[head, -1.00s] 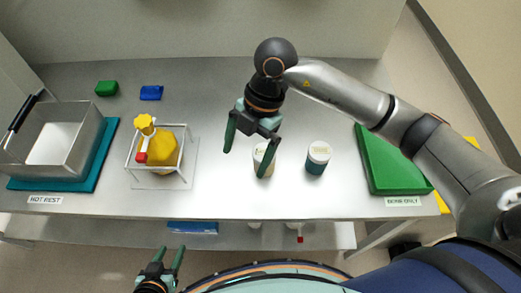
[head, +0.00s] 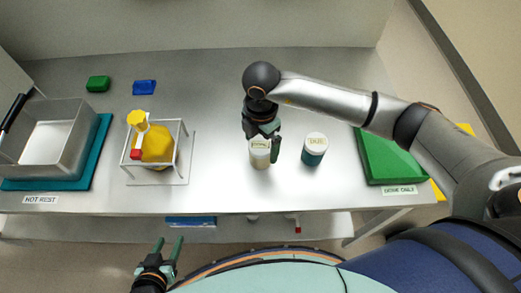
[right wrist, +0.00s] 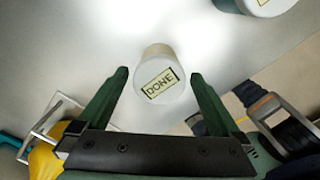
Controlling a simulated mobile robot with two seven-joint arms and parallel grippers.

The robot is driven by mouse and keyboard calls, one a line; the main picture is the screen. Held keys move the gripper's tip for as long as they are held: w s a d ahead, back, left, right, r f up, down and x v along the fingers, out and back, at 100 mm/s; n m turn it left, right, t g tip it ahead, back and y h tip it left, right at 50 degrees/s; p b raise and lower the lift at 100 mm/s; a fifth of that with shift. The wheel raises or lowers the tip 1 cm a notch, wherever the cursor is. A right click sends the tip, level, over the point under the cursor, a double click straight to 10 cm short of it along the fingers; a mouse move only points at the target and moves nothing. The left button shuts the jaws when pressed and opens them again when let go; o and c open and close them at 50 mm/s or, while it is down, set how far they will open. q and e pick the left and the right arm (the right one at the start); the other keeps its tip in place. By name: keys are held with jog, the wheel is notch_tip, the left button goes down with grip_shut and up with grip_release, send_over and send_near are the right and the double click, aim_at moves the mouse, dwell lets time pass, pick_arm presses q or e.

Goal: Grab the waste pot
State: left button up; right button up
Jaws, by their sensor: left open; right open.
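A small pale pot with a white lid (head: 260,152) stands upright on the steel bench; its lid reads DONE in the right wrist view (right wrist: 160,80). A second white-lidded pot with a teal body (head: 315,149) stands to its right; its label is too small to read surely. No label reading waste is visible. My right gripper (head: 262,143) is open above the pale pot. In the right wrist view its fingertips (right wrist: 160,75) lie on either side of that pot, with gaps visible. My left gripper (head: 169,242) is open and empty in front of the bench.
A yellow vessel (head: 157,146) stands in a white wire frame (head: 184,160). A metal tray (head: 78,150) sits on a teal mat at left, by a HOT REST label. Green and blue blocks (head: 144,87) lie at the back.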

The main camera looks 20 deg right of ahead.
jog(key=shift+a+f, duration=0.1)
jog(key=shift+f, duration=1.1)
jog(key=c, duration=1.4)
jog(key=shift+r, duration=0.1)
